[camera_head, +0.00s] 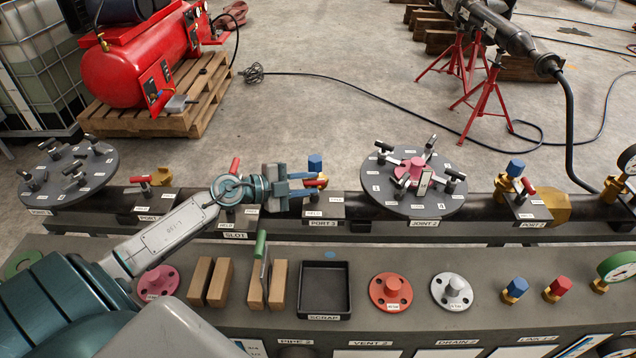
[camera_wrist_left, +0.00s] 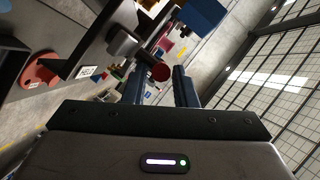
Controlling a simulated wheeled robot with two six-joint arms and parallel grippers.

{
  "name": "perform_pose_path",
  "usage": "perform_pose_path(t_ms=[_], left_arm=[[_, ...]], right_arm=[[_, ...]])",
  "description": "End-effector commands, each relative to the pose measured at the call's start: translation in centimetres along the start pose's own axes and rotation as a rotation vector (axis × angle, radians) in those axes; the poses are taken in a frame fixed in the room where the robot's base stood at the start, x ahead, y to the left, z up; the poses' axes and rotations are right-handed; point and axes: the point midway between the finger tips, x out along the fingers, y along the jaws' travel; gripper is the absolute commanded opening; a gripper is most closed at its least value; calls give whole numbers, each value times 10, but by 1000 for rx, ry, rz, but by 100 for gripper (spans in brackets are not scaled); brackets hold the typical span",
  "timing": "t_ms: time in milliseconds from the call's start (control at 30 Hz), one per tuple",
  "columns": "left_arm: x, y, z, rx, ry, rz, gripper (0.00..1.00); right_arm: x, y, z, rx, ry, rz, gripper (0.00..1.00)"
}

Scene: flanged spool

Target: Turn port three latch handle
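The port three latch handle (camera_head: 319,183) is red and stands on the pipe behind the label "PORT 3" (camera_head: 322,223), just below a blue cap (camera_head: 315,162). My left gripper (camera_head: 312,183) reaches in from the left, its fingers pointing right. Its two blue fingers are apart, with the red handle at their tips. In the left wrist view, the handle's round red end (camera_wrist_left: 160,72) shows between the open fingers (camera_wrist_left: 160,85), with visible gaps; the blue cap (camera_wrist_left: 205,14) is above. The handle's base is partly hidden by the gripper. My right gripper is out of view.
Another red handle (camera_head: 234,167) stands left of my gripper. A round flange with clamps (camera_head: 385,190) is to the right. The front bench holds wooden blocks (camera_head: 219,284), a black scrap tray (camera_head: 347,290), an orange flange (camera_head: 379,291) and several loose parts.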

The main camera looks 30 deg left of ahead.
Motion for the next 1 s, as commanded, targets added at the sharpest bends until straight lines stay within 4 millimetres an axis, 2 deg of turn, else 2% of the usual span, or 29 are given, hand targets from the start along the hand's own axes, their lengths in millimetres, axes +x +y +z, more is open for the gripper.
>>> perform_pose_path(t_ms=[100,300,667,800,1000], left_arm=[[15,0,0,-2,2,-4,25],[29,0,0,-1,1,-1,25],[32,0,0,-1,0,1,25],[32,0,0,-1,0,1,0],[32,-2,-1,-3,-5,-2,0]], right_arm=[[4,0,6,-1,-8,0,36],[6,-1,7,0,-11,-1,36],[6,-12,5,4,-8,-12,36],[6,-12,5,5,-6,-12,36],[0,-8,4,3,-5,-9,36]])
